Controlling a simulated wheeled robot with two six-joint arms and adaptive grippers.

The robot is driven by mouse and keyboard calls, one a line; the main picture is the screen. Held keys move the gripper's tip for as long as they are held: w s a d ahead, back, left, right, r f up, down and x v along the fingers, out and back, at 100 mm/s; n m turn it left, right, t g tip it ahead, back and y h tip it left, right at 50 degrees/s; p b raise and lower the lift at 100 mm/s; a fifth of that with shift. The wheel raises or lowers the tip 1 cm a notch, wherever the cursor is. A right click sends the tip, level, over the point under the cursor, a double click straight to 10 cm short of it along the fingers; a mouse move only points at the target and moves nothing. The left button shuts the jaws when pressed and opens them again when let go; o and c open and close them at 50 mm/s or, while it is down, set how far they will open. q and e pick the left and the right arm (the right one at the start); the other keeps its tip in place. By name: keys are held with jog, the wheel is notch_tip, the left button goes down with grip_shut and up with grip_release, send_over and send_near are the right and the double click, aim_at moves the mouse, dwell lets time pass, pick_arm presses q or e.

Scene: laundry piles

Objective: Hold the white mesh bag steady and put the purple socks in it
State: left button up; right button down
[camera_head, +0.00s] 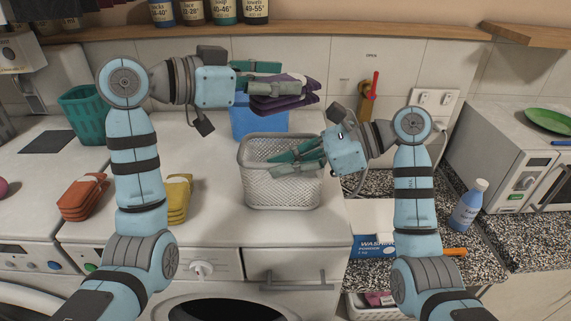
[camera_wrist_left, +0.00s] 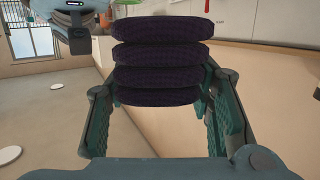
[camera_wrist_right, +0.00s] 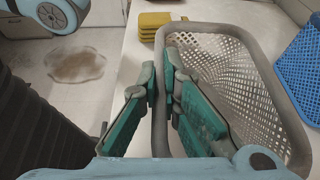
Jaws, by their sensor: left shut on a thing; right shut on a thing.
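The white mesh bag (camera_head: 282,195) is an open, basket-like container with a grey rim, standing upright on the white counter. Its visible inside looks empty in the right wrist view (camera_wrist_right: 285,100). My right gripper (camera_head: 280,162) is shut on the bag's rim, one finger inside and one outside, as the right wrist view (camera_wrist_right: 164,80) shows. The purple socks (camera_head: 285,100) are a dark folded stack held in the air above and behind the bag. My left gripper (camera_head: 275,78) is shut on them; their layers fill the space between its fingers in the left wrist view (camera_wrist_left: 160,75).
A blue basket (camera_head: 245,122) stands right behind the mesh bag. Orange folded cloths (camera_head: 82,196) and yellow folded cloths (camera_head: 177,198) lie to the left. A teal basket (camera_head: 82,115) is at the back left. A wooden shelf with jars runs above. A blue washing powder box (camera_head: 375,246) is at right.

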pick_arm(q)
jog(key=shift+a+r, duration=0.2)
jog(key=shift+a, duration=0.3)
jog(key=shift+a+r, duration=0.2)
jog(key=shift+a, duration=0.3)
jog(key=shift+f, duration=3)
jog(key=o, duration=1.2)
jog(key=shift+a, duration=0.1)
pick_arm(e)
jog(key=shift+a, duration=0.15)
pick_arm(q)
jog(key=v, duration=1.2)
jog(key=shift+s, duration=0.1)
pick_arm(e)
jog(key=shift+d, duration=0.2)
